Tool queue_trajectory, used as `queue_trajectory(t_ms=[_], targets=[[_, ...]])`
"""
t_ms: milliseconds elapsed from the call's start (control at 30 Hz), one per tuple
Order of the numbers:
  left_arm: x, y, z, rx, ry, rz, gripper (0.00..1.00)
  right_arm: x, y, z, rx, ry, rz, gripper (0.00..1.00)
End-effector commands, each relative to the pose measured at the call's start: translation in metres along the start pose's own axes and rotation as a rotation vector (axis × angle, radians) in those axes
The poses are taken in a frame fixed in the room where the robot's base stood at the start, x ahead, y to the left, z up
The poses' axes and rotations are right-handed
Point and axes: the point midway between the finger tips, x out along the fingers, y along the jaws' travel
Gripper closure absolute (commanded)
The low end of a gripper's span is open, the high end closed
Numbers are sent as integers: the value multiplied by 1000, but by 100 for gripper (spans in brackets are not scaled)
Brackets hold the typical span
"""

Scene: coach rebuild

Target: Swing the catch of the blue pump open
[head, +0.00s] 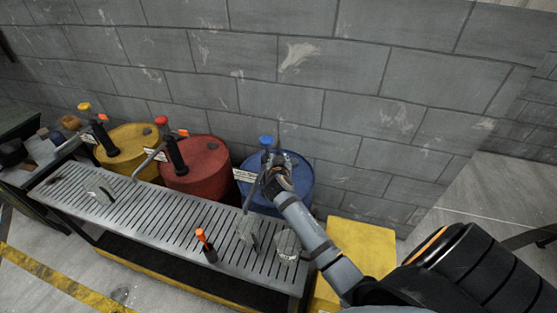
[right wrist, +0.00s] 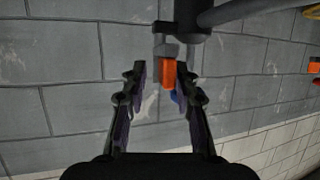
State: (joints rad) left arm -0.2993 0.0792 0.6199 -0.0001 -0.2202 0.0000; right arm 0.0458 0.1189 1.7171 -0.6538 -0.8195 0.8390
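The blue drum (head: 296,192) stands against the wall, right of the red one. Its pump has a blue knob (head: 266,141) on top; my right gripper (head: 268,166) covers much of the pump in the head view. In the right wrist view, the orange catch (right wrist: 168,74) shows between the fingertips of my right gripper (right wrist: 160,72), nearer the right finger. The fingers are apart, and I cannot tell whether either touches the catch. My left gripper is out of view.
A red drum (head: 205,165) and a yellow drum (head: 128,148) with similar pumps stand to the left. A slatted metal bench (head: 150,205) runs in front, with an orange-topped item (head: 203,240) on it. A yellow block (head: 360,245) stands right of the blue drum.

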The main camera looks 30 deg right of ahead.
Motion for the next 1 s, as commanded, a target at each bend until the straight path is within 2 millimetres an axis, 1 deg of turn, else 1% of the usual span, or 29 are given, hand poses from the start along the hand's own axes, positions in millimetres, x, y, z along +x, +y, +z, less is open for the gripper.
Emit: queue_trajectory(t_ms=[267,367,467,600,700,800,900,1000], targets=[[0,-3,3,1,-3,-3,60,0,0,0,-1,0,-1,66],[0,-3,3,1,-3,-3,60,-8,-1,1,0,0,-2,66],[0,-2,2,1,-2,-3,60,-26,0,1,1,-1,-2,66],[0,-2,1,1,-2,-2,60,-62,0,1,5,-2,-2,66],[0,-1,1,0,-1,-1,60,-86,-1,2,5,-4,-2,66],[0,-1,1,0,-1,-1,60,-104,-1,2,5,-4,-3,66],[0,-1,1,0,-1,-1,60,-115,0,1,2,-2,-1,66],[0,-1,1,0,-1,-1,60,-120,0,1,1,-1,0,66]])
